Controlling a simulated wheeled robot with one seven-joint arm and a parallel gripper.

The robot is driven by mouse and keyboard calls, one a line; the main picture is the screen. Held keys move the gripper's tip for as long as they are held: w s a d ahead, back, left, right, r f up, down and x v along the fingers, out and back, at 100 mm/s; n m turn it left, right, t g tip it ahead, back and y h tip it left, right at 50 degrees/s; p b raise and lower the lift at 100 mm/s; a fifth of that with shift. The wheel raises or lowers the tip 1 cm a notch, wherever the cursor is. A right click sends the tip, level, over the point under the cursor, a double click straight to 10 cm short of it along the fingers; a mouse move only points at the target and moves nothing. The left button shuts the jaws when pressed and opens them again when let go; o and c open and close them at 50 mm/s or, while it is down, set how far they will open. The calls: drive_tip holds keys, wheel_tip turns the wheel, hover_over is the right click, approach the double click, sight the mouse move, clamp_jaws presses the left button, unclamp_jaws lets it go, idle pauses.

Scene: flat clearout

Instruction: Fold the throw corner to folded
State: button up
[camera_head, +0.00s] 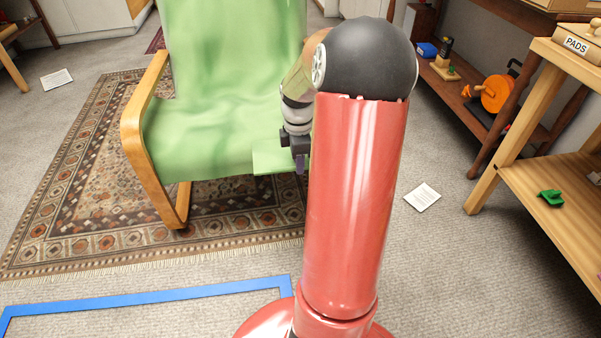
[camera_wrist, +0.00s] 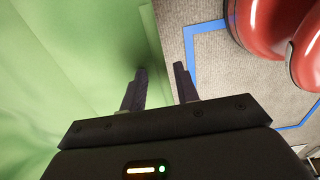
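The green throw (camera_head: 225,60) covers the back and seat of a wooden-armed chair. A flat, paler corner (camera_head: 272,162) of it juts out at the seat's front right, beside my gripper (camera_head: 300,168). In the wrist view, the throw (camera_wrist: 60,60) fills the left side, and its straight edge runs between the fingers of my gripper (camera_wrist: 160,72). The fingers are apart, one over the green cloth and one over the carpet side. I cannot tell whether either finger touches the cloth. My arm hides the chair's right side in the head view.
The chair's wooden arm (camera_head: 145,130) stands on a patterned rug (camera_head: 80,190). Blue tape (camera_head: 150,297) marks the grey floor in front. A paper (camera_head: 422,197) lies on the floor at right. A wooden shelf table (camera_head: 550,190) stands at far right. Bare carpet lies between.

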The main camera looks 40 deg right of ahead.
drive_tip(key=shift+s+a+f, duration=0.15)
drive_tip(key=shift+s+f, duration=0.05)
drive_tip(key=shift+f, duration=0.35)
drive_tip(key=c, duration=0.5)
drive_tip(key=shift+w+r+p, duration=0.1)
drive_tip(key=shift+r+p, duration=0.4)
drive_tip(key=shift+p, duration=0.05)
drive_tip(key=shift+c, duration=0.2)
drive_tip(key=shift+r+p, duration=0.4)
drive_tip(key=shift+c, duration=0.8)
drive_tip(key=shift+w+d+r+p, duration=0.15)
drive_tip(key=shift+w+r+p, duration=0.05)
drive_tip(key=shift+r+p, duration=0.45)
drive_tip(key=shift+w+d+r+p, duration=0.15)
drive_tip(key=shift+w+r+p, duration=0.05)
drive_tip(key=shift+r+p, duration=0.35)
clamp_jaws()
drive_tip(key=shift+w+d+r, duration=0.1)
drive_tip(key=shift+w+r, duration=0.05)
drive_tip(key=shift+r, duration=0.15)
